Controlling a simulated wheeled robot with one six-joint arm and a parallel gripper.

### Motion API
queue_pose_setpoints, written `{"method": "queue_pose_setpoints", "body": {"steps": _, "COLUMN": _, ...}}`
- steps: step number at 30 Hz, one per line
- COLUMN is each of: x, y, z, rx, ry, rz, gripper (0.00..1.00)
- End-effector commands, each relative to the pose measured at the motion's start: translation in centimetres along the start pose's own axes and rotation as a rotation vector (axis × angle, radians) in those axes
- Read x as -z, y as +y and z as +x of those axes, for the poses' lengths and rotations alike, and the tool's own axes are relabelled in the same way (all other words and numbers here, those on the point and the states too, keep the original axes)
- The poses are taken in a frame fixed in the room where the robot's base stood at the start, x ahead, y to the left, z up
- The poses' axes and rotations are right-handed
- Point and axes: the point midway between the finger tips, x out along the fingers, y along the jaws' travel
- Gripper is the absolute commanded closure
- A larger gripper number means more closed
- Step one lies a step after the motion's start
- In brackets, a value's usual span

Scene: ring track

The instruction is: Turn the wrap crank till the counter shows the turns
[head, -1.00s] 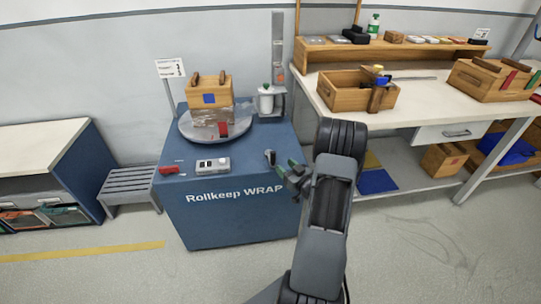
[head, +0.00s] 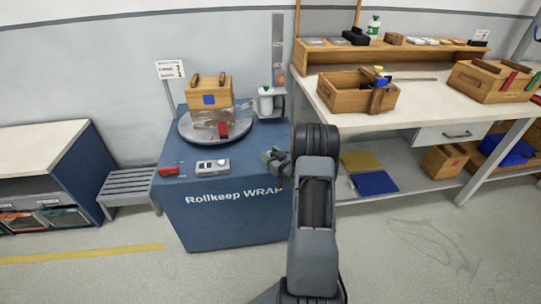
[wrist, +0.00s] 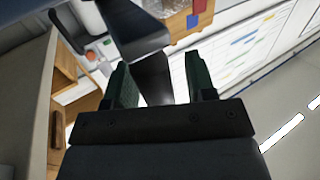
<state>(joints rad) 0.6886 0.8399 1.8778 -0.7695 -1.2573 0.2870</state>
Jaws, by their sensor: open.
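The blue wrap machine (head: 235,222), lettered "Rollkeep WRAP", stands left of my arm in the head view. My gripper (head: 268,156) is at the right end of its top, where it hides the crank. In the wrist view my gripper (wrist: 161,86) is open, with green fingers apart. A dark bar (wrist: 152,75), which looks like the crank, shows between them; I cannot tell whether they touch it. A small grey box (head: 212,166) on the machine top looks like the counter; its reading is too small to read. A wooden crate (head: 209,90) with clear film rests on the round turntable (head: 186,127).
A sign (head: 170,69) with small print stands behind the machine. A red block (head: 168,171) lies on its front left. A film post (head: 278,55) rises at the back right. The workbench (head: 420,95) with crates is to the right, and a slatted stool (head: 127,184) to the left.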

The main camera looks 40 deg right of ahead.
Motion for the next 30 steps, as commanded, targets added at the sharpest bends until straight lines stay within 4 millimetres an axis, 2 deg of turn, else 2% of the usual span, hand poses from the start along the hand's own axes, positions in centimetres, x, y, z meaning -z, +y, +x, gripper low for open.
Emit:
{"method": "queue_pose_setpoints", "body": {"steps": 2, "x": 0.00, "y": 0.00, "z": -0.01, "rx": 0.000, "ry": 0.000, "rz": 0.000, "gripper": 0.50}}
{"method": "queue_pose_setpoints", "body": {"steps": 18, "x": 0.01, "y": 0.00, "z": -0.03, "rx": 0.000, "ry": 0.000, "rz": -0.001, "gripper": 1.00}}
{"method": "queue_pose_setpoints", "body": {"steps": 30, "x": -0.05, "y": 0.57, "z": -0.29, "rx": -0.036, "ry": 0.000, "rz": -0.003, "gripper": 1.00}}
